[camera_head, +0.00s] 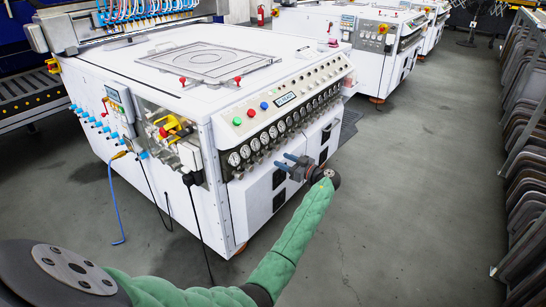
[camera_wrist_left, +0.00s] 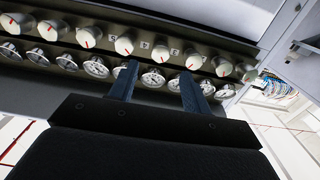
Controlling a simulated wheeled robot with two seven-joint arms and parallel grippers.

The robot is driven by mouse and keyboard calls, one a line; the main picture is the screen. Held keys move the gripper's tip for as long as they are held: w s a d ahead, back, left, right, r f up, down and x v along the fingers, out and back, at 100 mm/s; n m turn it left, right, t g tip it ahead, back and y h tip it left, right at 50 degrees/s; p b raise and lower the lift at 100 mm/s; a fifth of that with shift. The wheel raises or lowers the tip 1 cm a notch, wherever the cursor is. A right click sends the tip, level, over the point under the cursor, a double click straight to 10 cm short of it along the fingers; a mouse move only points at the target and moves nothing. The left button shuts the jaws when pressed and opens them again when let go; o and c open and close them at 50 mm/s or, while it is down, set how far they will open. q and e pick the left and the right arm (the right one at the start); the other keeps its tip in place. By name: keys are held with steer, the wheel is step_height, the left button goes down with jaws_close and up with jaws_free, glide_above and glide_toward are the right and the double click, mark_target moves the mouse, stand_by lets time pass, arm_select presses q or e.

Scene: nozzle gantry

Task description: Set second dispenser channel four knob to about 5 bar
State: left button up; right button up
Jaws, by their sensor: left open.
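My left gripper (camera_head: 282,161) is in front of the dial panel of the nearest white machine (camera_head: 185,82). In the left wrist view the gripper (camera_wrist_left: 159,69) points at a row of round gauges (camera_wrist_left: 153,78) and a row of pale knobs (camera_wrist_left: 160,53) with red pointer marks. The fingertips appear just short of the panel; contact cannot be told. My right gripper is not in view.
The head view shows the gauge row (camera_head: 285,125) along the panel's lower edge, with coloured buttons (camera_head: 264,105) above. A yellow-and-red switch (camera_head: 167,128) is on the machine's left side. Metal racks (camera_head: 528,130) stand right. The grey floor (camera_head: 410,180) between is clear.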

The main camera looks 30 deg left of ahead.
mark_target(270, 154)
arm_select(q)
steer(key=shift+w+a, duration=0.15)
steer(key=shift+a, duration=1.4)
steer(key=shift+w+a, duration=0.1)
steer(key=shift+a, duration=1.45)
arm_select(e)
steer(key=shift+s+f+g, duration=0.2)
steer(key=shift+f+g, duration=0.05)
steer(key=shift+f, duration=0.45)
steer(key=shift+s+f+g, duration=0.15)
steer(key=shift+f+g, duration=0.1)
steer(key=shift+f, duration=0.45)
arm_select(q)
steer(key=shift+c, duration=0.5)
steer(key=c, duration=0.9)
